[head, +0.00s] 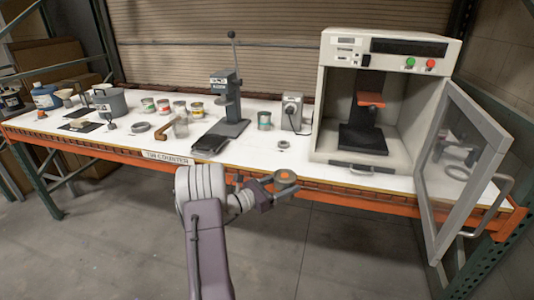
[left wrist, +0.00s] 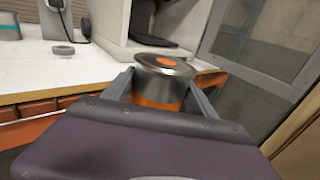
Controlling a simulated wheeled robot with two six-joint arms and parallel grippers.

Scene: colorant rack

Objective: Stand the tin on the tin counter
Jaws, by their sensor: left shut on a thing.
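My left gripper (head: 279,185) is shut on a metal tin (head: 285,175) with an orange dot on its lid. It holds the tin in front of the table's front edge, over the floor. In the left wrist view the tin (left wrist: 163,66) stands about upright between the two fingers, and an orange band shows on its side. The tin counter is named on a white label (head: 167,157) on the table's front edge, with white table top (head: 115,146) behind it. My right gripper is not in view.
A white cabinet machine (head: 325,120) stands at the right with its glass door (head: 460,160) swung open. A lever press (head: 225,105) stands mid-table. A small ring (head: 283,144) lies near the front.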

